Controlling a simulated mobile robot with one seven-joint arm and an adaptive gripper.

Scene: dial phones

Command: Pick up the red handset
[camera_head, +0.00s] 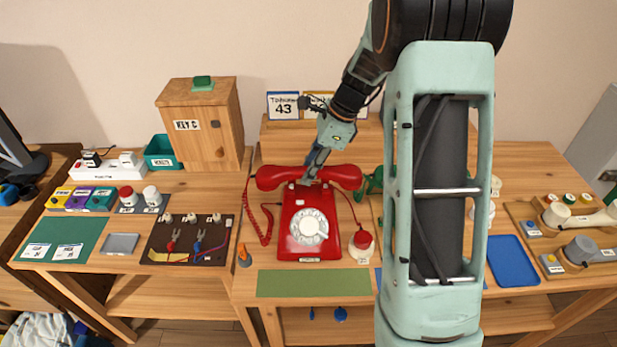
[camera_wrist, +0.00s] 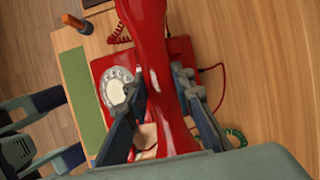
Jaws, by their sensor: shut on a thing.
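The red handset (camera_head: 342,175) lies across the top of the red dial phone (camera_head: 300,232), at or very close to its cradle; I cannot tell if there is a gap. My gripper (camera_head: 317,172) comes down from above and is shut around the middle of the handset. In the wrist view the handset (camera_wrist: 155,60) runs between the two fingers of my gripper (camera_wrist: 160,85), one finger on each side. The phone body with its white dial (camera_wrist: 117,92) shows beneath it. The gripper hides part of the handset's middle.
A coiled red cord (camera_head: 266,225) hangs left of the phone. A red-topped white knob (camera_head: 361,243) stands at its right, and a green mat (camera_head: 313,283) lies in front. A wooden key cabinet (camera_head: 202,122) stands at the back left. My arm hides part of the table right of the phone.

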